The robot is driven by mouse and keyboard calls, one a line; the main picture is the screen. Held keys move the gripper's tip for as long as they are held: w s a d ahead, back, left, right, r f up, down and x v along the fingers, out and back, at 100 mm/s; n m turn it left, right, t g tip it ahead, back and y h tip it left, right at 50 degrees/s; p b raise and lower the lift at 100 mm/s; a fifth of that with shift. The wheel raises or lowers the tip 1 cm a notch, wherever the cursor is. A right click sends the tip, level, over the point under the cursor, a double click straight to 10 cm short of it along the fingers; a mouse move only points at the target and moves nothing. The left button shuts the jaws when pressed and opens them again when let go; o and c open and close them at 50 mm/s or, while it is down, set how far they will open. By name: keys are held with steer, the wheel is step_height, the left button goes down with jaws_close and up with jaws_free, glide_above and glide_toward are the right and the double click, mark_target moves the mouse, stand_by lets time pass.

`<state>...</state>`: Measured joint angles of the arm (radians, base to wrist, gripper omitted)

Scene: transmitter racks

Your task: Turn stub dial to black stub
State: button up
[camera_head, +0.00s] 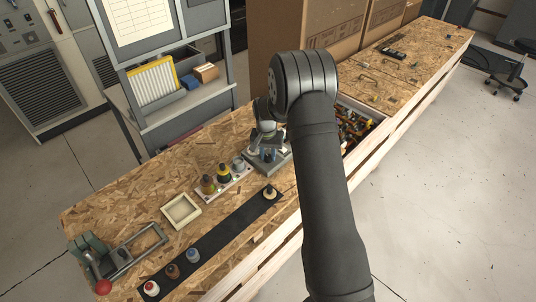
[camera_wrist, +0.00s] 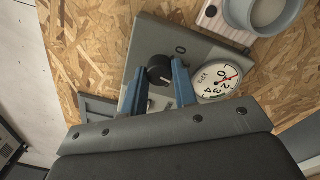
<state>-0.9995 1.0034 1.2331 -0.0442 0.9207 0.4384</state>
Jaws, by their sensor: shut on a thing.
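The black dial knob (camera_wrist: 160,71) is on a grey sloped panel (camera_wrist: 142,50) in the wrist view. My gripper (camera_wrist: 160,75) has its two blue fingers closed on either side of the knob. A "0" mark is on the panel above the knob. The knob's pointer is too small to read surely. A round white gauge (camera_wrist: 215,79) with a red needle is right of the fingers. In the head view my gripper (camera_head: 268,153) is over the grey device (camera_head: 283,163), and the dial is hidden there. I cannot clearly tell a black stub.
A pale rack (camera_head: 236,182) holds several dark and coloured stubs left of the device. A black strip (camera_head: 232,223) bears several stubs. A cream square tray (camera_head: 181,210) and a red-knobbed lever (camera_head: 104,286) are farther left. A box of parts (camera_head: 377,118) lies right of my arm.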

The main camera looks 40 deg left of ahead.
mark_target(266, 155)
steer(key=shift+m, duration=1)
steer(key=o, duration=1)
step_height(266, 155, up, 17)
steer(key=shift+a+r, duration=0.2)
steer(key=shift+a, duration=0.1)
steer(key=shift+s+f, duration=0.1)
steer(key=f, duration=1.7)
steer(key=shift+d+f, duration=0.15)
steer(key=shift+d, duration=0.15)
